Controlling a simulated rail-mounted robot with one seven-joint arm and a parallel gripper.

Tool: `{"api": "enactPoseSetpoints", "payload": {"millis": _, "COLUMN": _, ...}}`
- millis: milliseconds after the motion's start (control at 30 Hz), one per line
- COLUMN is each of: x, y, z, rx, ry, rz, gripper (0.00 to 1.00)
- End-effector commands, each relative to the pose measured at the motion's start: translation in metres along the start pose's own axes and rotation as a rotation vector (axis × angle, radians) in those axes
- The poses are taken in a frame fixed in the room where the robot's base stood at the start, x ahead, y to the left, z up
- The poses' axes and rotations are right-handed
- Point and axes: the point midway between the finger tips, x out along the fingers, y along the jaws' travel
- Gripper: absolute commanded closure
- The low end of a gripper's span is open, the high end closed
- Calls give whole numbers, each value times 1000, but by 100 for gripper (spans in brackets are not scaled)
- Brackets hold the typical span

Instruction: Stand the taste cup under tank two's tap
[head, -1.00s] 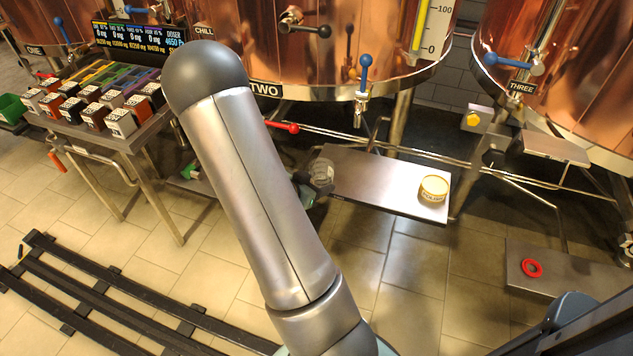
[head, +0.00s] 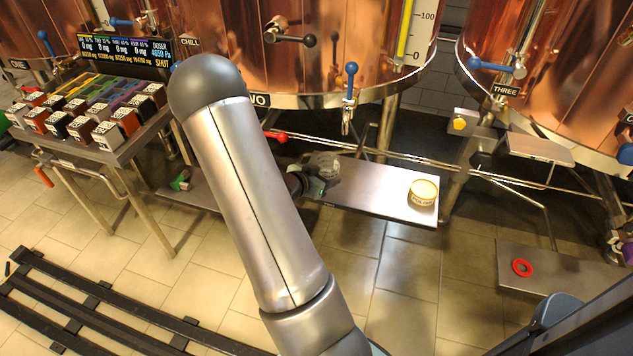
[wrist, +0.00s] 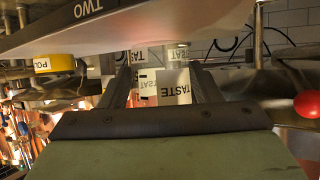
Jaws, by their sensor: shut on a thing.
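The taste cup (head: 324,165) is clear, and its white TASTE label (wrist: 172,88) shows between the fingers in the wrist view. My gripper (head: 308,182) is shut on the cup, at the left end of the steel shelf (head: 365,184) under tank two (head: 335,50); it also shows in the wrist view (wrist: 162,92). I cannot tell whether the cup touches the shelf. Tank two's tap (head: 346,118), with a blue handle (head: 351,70), hangs above the shelf, up and right of the cup. My arm hides part of the TWO sign.
A yellow polish tin (head: 423,193) stands at the shelf's right end; the shelf between tin and cup is clear. A red handle (head: 275,136) juts out left of the tap. Small boxes (head: 100,125) fill the left bench.

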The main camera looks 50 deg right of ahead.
Motion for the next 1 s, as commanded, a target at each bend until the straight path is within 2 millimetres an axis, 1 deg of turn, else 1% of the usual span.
{"api": "enactPoseSetpoints", "payload": {"millis": 100, "x": 13, "y": 0, "z": -6, "rx": 1, "ry": 1, "rz": 1, "gripper": 61}}
{"api": "enactPoseSetpoints", "payload": {"millis": 300, "x": 32, "y": 0, "z": -15, "rx": 0, "ry": 0, "rz": 1, "gripper": 61}}
{"api": "enactPoseSetpoints", "payload": {"millis": 500, "x": 49, "y": 0, "z": -23, "rx": 0, "ry": 0, "rz": 0, "gripper": 61}}
{"api": "enactPoseSetpoints", "payload": {"millis": 733, "x": 58, "y": 0, "z": -28, "rx": -1, "ry": 0, "rz": 0, "gripper": 61}}
{"api": "enactPoseSetpoints", "payload": {"millis": 1000, "x": 59, "y": 0, "z": -28, "rx": -1, "ry": 0, "rz": 0, "gripper": 61}}
